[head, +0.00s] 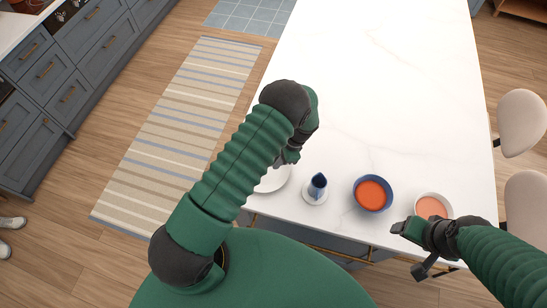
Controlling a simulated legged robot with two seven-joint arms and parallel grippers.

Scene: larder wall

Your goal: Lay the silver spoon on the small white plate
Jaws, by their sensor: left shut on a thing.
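The small white plate (272,181) lies near the table's front edge, left of the middle. My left arm and hand cover much of it. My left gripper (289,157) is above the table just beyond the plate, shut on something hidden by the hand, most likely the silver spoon. The spoon itself does not show anywhere. My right gripper (408,238) is at the table's front right edge, beside a bowl.
The table's far part is clear. Chairs (521,124) stand at the right.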

